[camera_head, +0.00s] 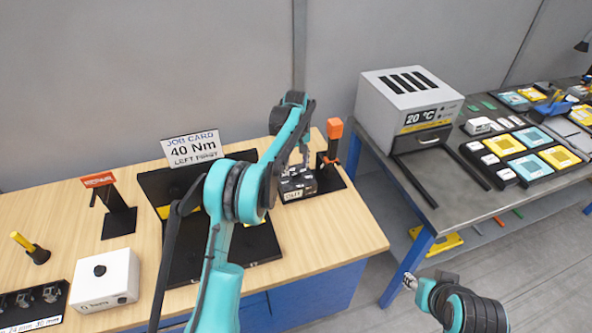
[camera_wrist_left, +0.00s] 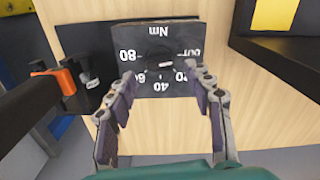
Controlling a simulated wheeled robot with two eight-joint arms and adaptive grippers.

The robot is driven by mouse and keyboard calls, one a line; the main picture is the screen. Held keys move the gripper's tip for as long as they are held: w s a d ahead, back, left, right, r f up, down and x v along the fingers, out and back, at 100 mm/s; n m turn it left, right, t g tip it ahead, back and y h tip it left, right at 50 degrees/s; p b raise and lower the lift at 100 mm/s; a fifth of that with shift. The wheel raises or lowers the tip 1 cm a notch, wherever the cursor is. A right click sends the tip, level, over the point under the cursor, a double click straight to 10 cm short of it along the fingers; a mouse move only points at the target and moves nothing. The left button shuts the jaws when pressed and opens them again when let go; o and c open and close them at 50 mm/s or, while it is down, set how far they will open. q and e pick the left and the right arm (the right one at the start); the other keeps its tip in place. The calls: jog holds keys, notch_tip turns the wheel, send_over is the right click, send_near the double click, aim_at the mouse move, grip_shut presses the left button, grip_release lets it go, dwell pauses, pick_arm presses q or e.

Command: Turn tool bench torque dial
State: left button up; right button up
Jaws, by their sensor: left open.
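The torque dial (camera_wrist_left: 167,66) is a small dark knob with a pale mark on the face of a dark block (camera_wrist_left: 150,38). The face carries "Nm" and a number scale, upside down in the left wrist view, with 80 at the left and 40 below the knob. I cannot tell where the mark points. My left gripper (camera_wrist_left: 164,84) is open, its fingers on either side of the lower scale, with nothing between them. In the head view the left gripper (camera_head: 299,168) is over the block and partly hides it. My right gripper (camera_head: 412,282) is low at the right, away from the bench.
An orange-topped tool (camera_head: 334,128) stands beside the block. A job card (camera_head: 193,149) reads "40 Nm, LEFT FIRST". A black plate (camera_head: 262,243) lies under my left arm. A white box (camera_head: 104,278) and red-topped stand (camera_head: 118,222) are left. A grey table (camera_head: 437,215) with an oven-like unit (camera_head: 405,98) is right.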

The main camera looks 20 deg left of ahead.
pick_arm(q)
notch_tip(320, 180, up, 9)
dwell(0.5)
jog(key=s+d+r+m+t+b, duration=0.1)
jog(key=s+r+m+t+b, duration=0.15)
jog(key=s, duration=0.65)
jog(key=s+d+r+m+t+b, duration=0.15)
jog(key=s+r, duration=0.25)
jog(key=s, duration=0.4)
jog(key=s+f+m+t+b, duration=0.1)
jog(key=s+f+m, duration=0.1)
jog(key=s+f, duration=0.4)
jog(key=s+d+f+m+t+b, duration=0.1)
jog(key=s+f, duration=0.5)
jog(key=s, duration=0.8)
jog(key=shift+s+f+m+t+b, duration=0.35)
jog(key=shift+m+t, duration=0.25)
jog(key=shift+m, duration=0.3)
